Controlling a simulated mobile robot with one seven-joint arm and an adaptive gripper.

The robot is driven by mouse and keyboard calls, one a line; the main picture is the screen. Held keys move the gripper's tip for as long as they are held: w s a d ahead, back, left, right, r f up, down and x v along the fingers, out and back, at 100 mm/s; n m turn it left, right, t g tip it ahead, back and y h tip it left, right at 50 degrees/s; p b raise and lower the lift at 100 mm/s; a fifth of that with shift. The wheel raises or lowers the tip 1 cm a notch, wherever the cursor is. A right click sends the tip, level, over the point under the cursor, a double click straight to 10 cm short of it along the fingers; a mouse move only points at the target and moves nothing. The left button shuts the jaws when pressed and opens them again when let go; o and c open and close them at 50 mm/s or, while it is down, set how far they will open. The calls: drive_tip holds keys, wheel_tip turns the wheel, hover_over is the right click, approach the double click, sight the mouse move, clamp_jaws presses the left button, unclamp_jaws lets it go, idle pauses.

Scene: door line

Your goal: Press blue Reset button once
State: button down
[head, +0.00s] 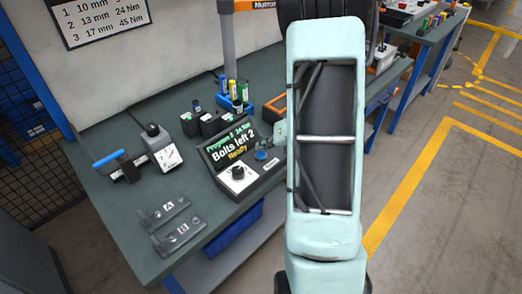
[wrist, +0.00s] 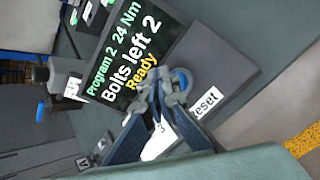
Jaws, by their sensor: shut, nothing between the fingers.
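The controller box (head: 240,165) stands on the green bench. Its screen (wrist: 125,50) reads "Program 2 24 Nm", "Bolts left 2", "Ready". The blue Reset button (head: 261,155) is on its lower right panel, with a white "Reset" label (wrist: 206,104) beside it. In the wrist view the blue button (wrist: 184,74) shows partly behind my fingertips. My gripper (wrist: 172,92) is shut and empty, its tips over the panel close to the button. I cannot tell whether they touch it. My arm hides most of the gripper in the head view.
A white dial with a black knob (head: 237,173) is left of the button on the same panel. Two grey blocks marked A (head: 168,213) and B (head: 178,235) lie at the front left. A blue-handled tool (head: 108,159) and a bin of markers (head: 236,100) stand farther back.

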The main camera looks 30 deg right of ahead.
sight(263, 153)
drive_tip(key=shift+r, duration=0.3)
wheel_tip(263, 153, up, 5)
drive_tip(key=p, duration=0.4)
drive_tip(key=shift+r+p, duration=0.1)
drive_tip(key=shift+p, duration=0.25)
idle(0.4)
